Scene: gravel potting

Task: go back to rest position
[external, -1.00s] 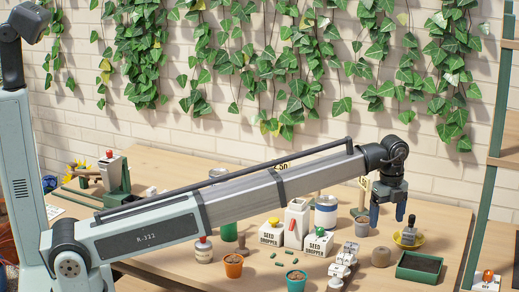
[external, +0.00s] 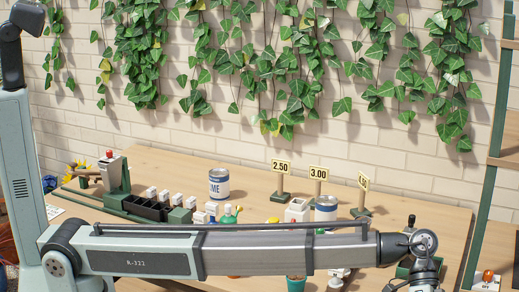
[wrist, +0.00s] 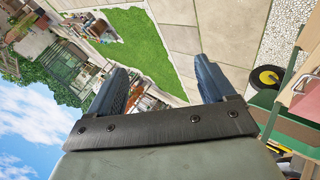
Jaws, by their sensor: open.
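My gripper (wrist: 160,82) shows in the wrist view as two blue fingers spread wide apart, open, with nothing between them. The wrist view is tilted and looks out past the table to grass (wrist: 143,42), paving (wrist: 195,22) and sky. In the external view my arm lies almost level across the front of the table (external: 440,217), with the wrist bent down at the lower right. The gripper end there is mostly cut off by the bottom edge.
Price signs (external: 281,168) and two white-and-blue tins (external: 219,183) (external: 326,208) stand behind the arm. A dark tray with small white blocks (external: 150,208) is at the left. My arm hides much of the front of the table.

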